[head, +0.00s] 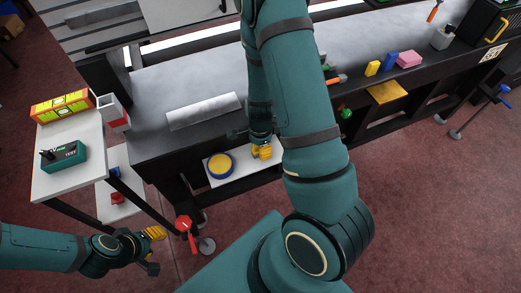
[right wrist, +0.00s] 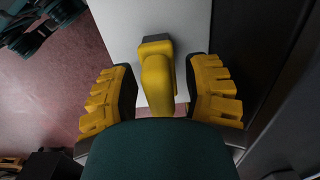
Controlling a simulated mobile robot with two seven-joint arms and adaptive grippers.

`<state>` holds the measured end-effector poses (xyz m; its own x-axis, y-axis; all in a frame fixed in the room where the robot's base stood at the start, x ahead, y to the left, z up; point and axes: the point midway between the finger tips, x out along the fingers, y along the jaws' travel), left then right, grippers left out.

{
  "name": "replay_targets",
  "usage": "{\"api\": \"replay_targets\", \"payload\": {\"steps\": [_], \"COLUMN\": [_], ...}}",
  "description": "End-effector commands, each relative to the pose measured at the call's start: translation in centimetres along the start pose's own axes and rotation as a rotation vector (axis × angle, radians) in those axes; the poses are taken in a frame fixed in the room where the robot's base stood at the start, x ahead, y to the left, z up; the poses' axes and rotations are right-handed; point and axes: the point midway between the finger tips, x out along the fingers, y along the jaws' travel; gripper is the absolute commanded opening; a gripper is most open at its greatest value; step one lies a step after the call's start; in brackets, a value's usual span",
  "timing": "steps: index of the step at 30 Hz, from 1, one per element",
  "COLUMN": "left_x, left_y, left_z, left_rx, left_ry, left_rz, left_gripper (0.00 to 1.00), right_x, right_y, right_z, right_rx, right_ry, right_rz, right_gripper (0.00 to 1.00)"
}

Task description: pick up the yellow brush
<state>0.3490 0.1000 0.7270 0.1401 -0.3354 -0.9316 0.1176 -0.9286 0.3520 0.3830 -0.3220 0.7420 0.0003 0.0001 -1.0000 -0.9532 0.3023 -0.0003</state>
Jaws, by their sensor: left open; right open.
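The yellow brush (right wrist: 157,80) lies on a pale shelf in the right wrist view, its handle pointing toward my wrist and its dark-edged head farther off. My right gripper (right wrist: 163,92) is open, with one yellow-padded finger on each side of the brush. A gap shows on both sides, and the near end of the handle is hidden by my gripper's body. In the head view my right gripper (head: 262,151) is low by the lower shelf, and the brush cannot be told apart from its yellow pads. My left gripper (head: 148,247) is open and empty at lower left.
The pale lower shelf (head: 240,184) also holds a round blue and yellow item (head: 221,165). The dark table edge (head: 170,150) overhangs this shelf. A white side table (head: 88,186) with boxes stands at left.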

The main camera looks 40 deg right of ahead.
Motion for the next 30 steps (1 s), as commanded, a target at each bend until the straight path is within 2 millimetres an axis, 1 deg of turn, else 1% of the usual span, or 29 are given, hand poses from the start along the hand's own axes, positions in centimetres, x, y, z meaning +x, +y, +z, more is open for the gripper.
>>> {"api": "replay_targets", "payload": {"steps": [1,3,6,11,12,14,15,16,27,30], "left_x": [0.6,0.8,0.9,0.8,0.8,0.8,0.8,0.8,0.8,0.6], "left_y": [-0.2,-0.3,-0.3,-0.3,-0.3,-0.3,-0.3,-0.3,-0.3,-0.2], "left_z": [0.0,-0.1,-0.1,-0.1,-0.1,-0.1,-0.1,-0.1,-0.1,-0.1], "left_rx": [0.0,0.0,0.0,0.0,0.0,0.0,0.0,0.0,0.0,0.0], "left_ry": [0.002,0.003,0.004,0.004,0.004,0.004,0.004,0.004,0.004,0.003], "left_rz": [0.0,0.0,0.0,0.0,0.0,0.0,0.0,0.0,0.0,0.0], "left_gripper": [0.41,0.41,0.41,0.41,0.41,0.41,0.41,0.41,0.41,0.41], "right_x": [1.2,1.9,2.2,2.0,2.0,2.0,2.0,2.0,2.0,1.5], "right_y": [0.1,0.1,0.0,0.0,0.0,0.0,0.0,0.0,0.0,0.0], "right_z": [-0.1,-0.1,0.0,0.0,0.0,0.0,0.0,0.0,0.0,0.0], "right_rx": [0.0,0.002,0.001,0.001,0.0,0.0,0.0,0.0,0.0,0.0], "right_ry": [0.001,0.001,0.0,0.0,0.0,0.0,0.0,0.0,0.001,0.001], "right_rz": [0.002,0.002,0.0,0.0,0.0,0.0,0.0,0.0,0.0,0.0], "right_gripper": [0.48,0.48,0.48,0.48,0.4,0.19,0.05,0.0,0.0,0.0]}}
